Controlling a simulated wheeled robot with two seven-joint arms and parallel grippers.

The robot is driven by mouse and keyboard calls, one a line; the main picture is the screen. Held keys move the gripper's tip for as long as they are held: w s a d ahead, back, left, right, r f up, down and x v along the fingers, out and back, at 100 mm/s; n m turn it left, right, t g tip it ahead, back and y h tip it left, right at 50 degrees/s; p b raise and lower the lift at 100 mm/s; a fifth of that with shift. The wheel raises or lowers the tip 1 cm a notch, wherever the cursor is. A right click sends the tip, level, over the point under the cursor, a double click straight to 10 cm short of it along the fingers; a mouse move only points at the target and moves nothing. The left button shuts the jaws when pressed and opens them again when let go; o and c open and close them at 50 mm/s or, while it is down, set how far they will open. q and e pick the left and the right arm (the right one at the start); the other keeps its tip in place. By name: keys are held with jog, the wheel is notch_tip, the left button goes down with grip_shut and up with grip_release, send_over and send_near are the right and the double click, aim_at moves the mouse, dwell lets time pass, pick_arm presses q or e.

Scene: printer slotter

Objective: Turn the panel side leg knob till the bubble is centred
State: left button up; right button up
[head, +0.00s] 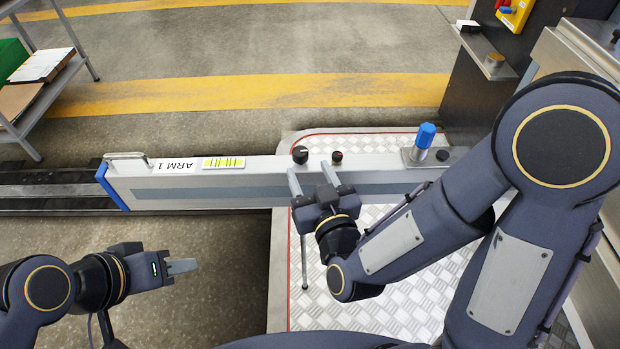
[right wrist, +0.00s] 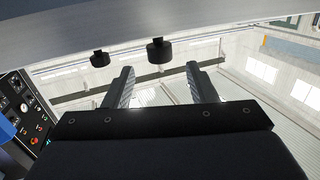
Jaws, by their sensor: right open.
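A long grey beam marked ARM 1 (head: 250,190) carries a larger black knob (head: 300,154) and a smaller dark knob with a red mark (head: 337,157) on its far edge. In the right wrist view the larger knob (right wrist: 160,50) is ahead of the gap between my fingers, and the smaller knob (right wrist: 99,59) is to the left. My right gripper (head: 312,179) is open, empty and apart from both knobs. My left gripper (head: 184,266) is near the lower left, its fingers seen edge-on. A yellow-green strip (head: 222,162) lies on the beam; no bubble can be made out.
A blue-topped handle (head: 425,135) stands at the beam's right end, and a metal loop handle (head: 128,156) at its left. A chequered metal platform (head: 400,310) lies below. A control panel (right wrist: 22,112) shows at the wrist view's left. A shelf (head: 45,85) stands upper left.

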aim_at(302, 160)
jog(key=shift+s+a+f, duration=0.1)
jog(key=shift+s+f, duration=0.2)
jog(key=shift+f, duration=0.1)
jog(key=shift+t, duration=0.3)
pick_arm(q)
jog(key=shift+f, duration=0.1)
pick_arm(e)
jog(key=x, duration=0.7)
jog(key=shift+w+r, duration=0.15)
jog(key=shift+w, duration=0.2)
jog(key=c, duration=1)
pick_arm(q)
jog(key=shift+f, duration=0.2)
pick_arm(e)
jog(key=shift+h, duration=0.5)
